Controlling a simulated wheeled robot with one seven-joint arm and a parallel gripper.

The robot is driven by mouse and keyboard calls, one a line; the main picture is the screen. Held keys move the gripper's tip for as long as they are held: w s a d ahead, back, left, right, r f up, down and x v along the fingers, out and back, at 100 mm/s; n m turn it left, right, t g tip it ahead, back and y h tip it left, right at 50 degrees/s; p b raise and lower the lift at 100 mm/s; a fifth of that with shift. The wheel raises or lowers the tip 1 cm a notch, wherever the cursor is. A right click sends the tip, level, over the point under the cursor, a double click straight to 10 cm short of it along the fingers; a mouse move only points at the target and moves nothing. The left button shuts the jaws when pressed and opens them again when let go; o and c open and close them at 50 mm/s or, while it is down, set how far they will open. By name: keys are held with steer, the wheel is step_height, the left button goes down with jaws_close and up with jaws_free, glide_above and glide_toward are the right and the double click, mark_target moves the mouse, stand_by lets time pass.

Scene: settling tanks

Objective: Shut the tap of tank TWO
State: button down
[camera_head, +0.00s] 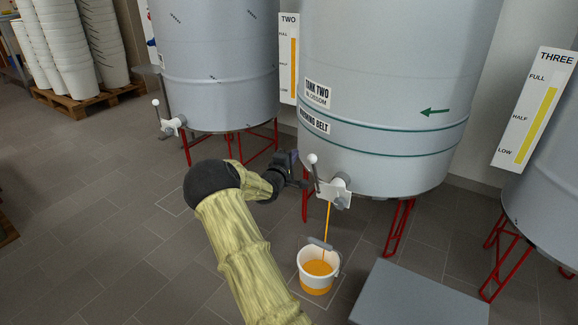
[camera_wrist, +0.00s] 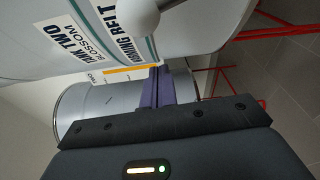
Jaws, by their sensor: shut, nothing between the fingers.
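Tank TWO (camera_head: 385,90) is a large grey tank labelled "TANK TWO BLOSSOM" in the middle of the head view. Its tap (camera_head: 334,193) sits low on the front, with a nearly upright lever topped by a white ball (camera_head: 313,159). An amber stream (camera_head: 327,225) runs from the tap into a white bucket (camera_head: 304,262) on the floor, which holds amber liquid. My gripper (camera_head: 304,184) is shut and empty, just left of the lever; contact cannot be told. In the wrist view, the ball (camera_wrist: 146,13) is at the top, above my closed purple fingers (camera_wrist: 158,84).
Another tank (camera_head: 215,65) with its own tap (camera_head: 172,127) stands left, and tank THREE (camera_head: 552,190) right. Red legs (camera_head: 398,228) support the tanks. A grey block (camera_head: 420,295) is right of the bucket. Stacked white buckets (camera_head: 62,45) stand on a pallet. Floor at left is clear.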

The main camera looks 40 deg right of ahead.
steer(key=s, duration=0.1)
steer(key=s+b, duration=0.2)
steer(key=s, duration=0.1)
steer(key=shift+d+r, duration=0.2)
steer(key=shift+d, duration=0.1)
